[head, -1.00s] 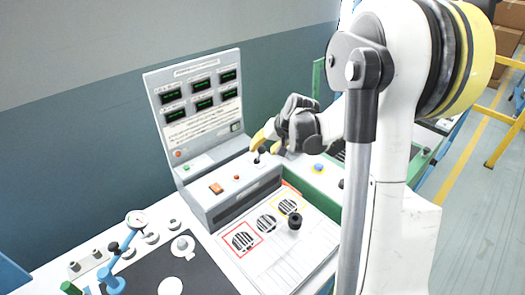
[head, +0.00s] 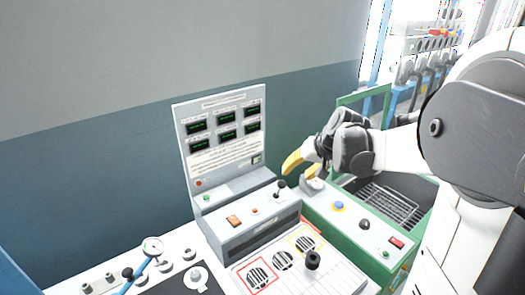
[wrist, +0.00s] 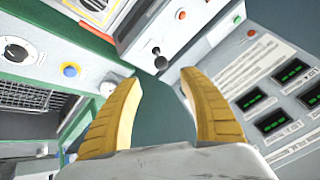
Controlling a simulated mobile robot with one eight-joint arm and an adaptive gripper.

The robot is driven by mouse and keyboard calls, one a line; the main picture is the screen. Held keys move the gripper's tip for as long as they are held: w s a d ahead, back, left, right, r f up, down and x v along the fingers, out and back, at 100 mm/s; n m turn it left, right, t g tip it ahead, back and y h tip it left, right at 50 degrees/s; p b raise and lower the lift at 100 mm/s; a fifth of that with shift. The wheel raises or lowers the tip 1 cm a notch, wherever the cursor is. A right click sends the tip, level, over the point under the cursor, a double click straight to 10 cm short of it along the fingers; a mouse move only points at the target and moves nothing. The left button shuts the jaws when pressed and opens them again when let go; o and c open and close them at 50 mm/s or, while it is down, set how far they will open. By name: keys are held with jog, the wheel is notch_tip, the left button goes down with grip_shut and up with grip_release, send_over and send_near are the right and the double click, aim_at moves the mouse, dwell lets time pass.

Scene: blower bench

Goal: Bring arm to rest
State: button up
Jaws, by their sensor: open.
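My gripper (head: 303,169) has yellow fingers and a grey and white body. In the head view it hangs in the air over the seam between the grey control console (head: 245,212) and the green-framed bench. In the wrist view the two yellow fingers (wrist: 165,105) are spread apart with nothing between them. Beyond the tips are a black-knobbed lever (wrist: 160,60) on the console and the display panel (wrist: 275,90). I see no contact between the fingers and anything.
The upright display panel (head: 222,140) stands left of my gripper. The green bench (head: 360,225) with a blue button (head: 338,206) and a wire-rack basin (head: 390,203) lies right and below. Air above the console is free.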

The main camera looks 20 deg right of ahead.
jog(key=s+a+f+n+h+b, duration=0.1)
jog(key=s+a+n+b, duration=0.2)
jog(key=s+a, duration=1.6)
jog(key=shift+s+a+f+n+t, duration=0.15)
jog(key=shift+s+a+n+t, duration=0.25)
jog(key=shift+n, duration=0.5)
jog(key=shift+w+a, duration=0.1)
jog(key=shift+w, duration=0.05)
